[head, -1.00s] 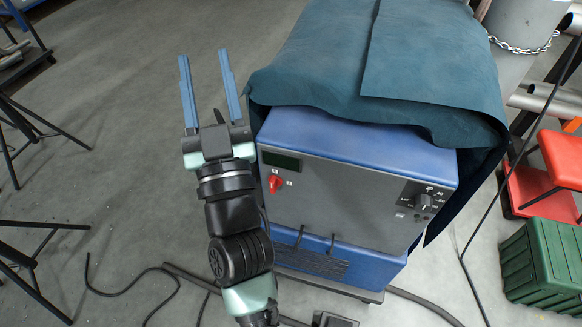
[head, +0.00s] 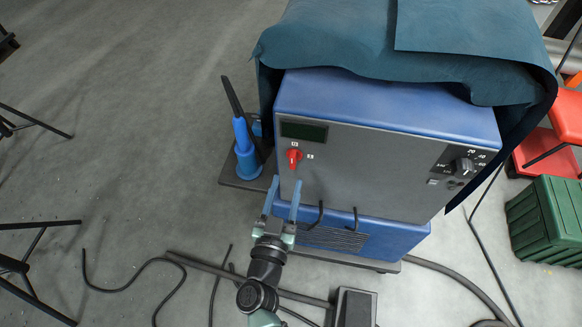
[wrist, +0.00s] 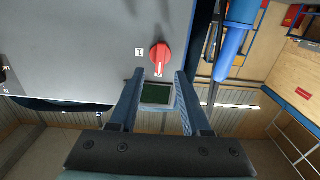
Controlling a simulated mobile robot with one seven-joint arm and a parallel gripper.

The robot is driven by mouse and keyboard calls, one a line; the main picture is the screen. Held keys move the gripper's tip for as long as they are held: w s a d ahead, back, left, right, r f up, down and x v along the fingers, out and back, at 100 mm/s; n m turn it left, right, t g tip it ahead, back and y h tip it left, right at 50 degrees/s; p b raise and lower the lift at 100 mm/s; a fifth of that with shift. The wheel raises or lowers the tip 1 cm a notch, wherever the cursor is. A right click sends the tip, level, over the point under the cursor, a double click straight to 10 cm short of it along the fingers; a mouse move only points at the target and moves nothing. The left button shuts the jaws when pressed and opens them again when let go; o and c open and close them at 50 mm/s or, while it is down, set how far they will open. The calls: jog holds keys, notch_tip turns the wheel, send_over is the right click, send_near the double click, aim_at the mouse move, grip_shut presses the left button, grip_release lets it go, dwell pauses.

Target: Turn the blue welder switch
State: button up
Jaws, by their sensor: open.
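The blue welder (head: 390,110) has a grey front panel and stands under a dark teal cover. Its red rotary switch (head: 294,156) is at the panel's upper left, below a dark display (head: 304,131). My gripper (head: 284,190) is open and empty, just below the switch in the head view, with its blue fingers pointing up. In the wrist view the red switch (wrist: 160,56) lies ahead, between the lines of the two open fingers (wrist: 157,75) and beyond their tips. The gripper appears apart from it.
A black knob (head: 464,166) is at the panel's right. A blue bottle-like object (head: 245,150) stands left of the welder. Dark cables (head: 180,262) lie on the floor. A green crate (head: 545,220) and red stool (head: 568,115) are at right. The floor at left is mostly clear.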

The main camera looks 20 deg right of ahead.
aim_at(292, 163)
jog(key=shift+b+x, duration=0.4)
jog(key=shift+x, duration=2.35)
grip_shut()
